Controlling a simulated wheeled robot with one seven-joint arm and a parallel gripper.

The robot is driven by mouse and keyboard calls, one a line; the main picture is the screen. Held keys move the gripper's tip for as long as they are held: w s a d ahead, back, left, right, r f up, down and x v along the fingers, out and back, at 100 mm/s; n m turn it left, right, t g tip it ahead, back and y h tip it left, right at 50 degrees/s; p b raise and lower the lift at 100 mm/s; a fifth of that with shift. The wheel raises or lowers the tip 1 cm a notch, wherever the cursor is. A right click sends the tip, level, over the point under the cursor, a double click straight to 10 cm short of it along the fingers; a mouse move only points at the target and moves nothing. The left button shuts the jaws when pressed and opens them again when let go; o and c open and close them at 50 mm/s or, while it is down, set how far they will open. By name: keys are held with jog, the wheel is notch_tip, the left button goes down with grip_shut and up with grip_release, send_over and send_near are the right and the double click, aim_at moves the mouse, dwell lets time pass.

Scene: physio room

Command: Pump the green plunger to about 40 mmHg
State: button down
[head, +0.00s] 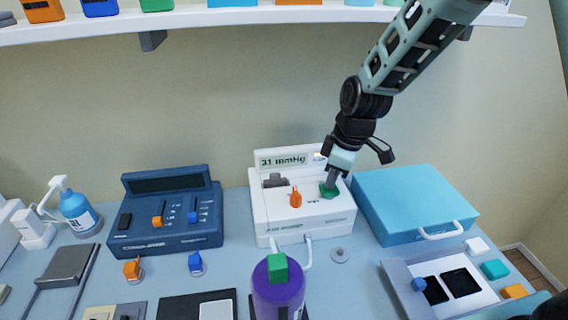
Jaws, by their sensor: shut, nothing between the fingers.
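The white pump unit (318,224) stands at the middle of the table, and its display (284,160) reads 31 mmHg. The green plunger (329,190) sits on the right of its top. My gripper (331,180) comes down from the upper right, with its fingers shut and empty and its tips at the top of the plunger. Whether they touch it or are just above it I cannot tell. An orange lever (295,197) and a grey switch (274,181) are on the same top, left of the plunger.
A blue case (412,200) stands close on the right, and a dark blue console (165,238) on the left. A purple cylinder with a green block (277,267) on top stands in front. A white shelf (230,17) runs above. Bare table shows right of the purple cylinder.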

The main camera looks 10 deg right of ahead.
jog(key=shift+w+a+p+v, duration=0.1)
jog(key=shift+a+p+v, duration=0.1)
jog(key=shift+p+v, duration=0.8)
jog(key=shift+w+a+p+v, duration=0.15)
jog(key=shift+p+v, duration=0.5)
jog(key=shift+v, duration=0.5)
jog(key=shift+d+b+x, duration=0.15)
jog(key=shift+b+x, duration=0.6)
jog(key=shift+x, duration=0.2)
jog(key=shift+d+b+x, duration=0.2)
jog(key=shift+b+x, duration=0.5)
jog(key=shift+x, duration=0.25)
jog(key=shift+a+p+v, duration=0.15)
jog(key=shift+p+v, duration=0.65)
jog(key=shift+v, duration=0.15)
jog(key=shift+a+p+v, duration=0.2)
jog(key=shift+p+v, duration=0.6)
jog(key=shift+v, duration=0.2)
jog(key=shift+r, duration=0.1)
jog(key=p+v, duration=0.2)
jog(key=v, duration=0.1)
jog(key=p+v, duration=0.1)
jog(key=p, duration=0.1)
jog(key=shift+w+a+r, duration=0.2)
jog(key=shift+a+r, duration=0.2)
jog(key=shift+r, duration=0.1)
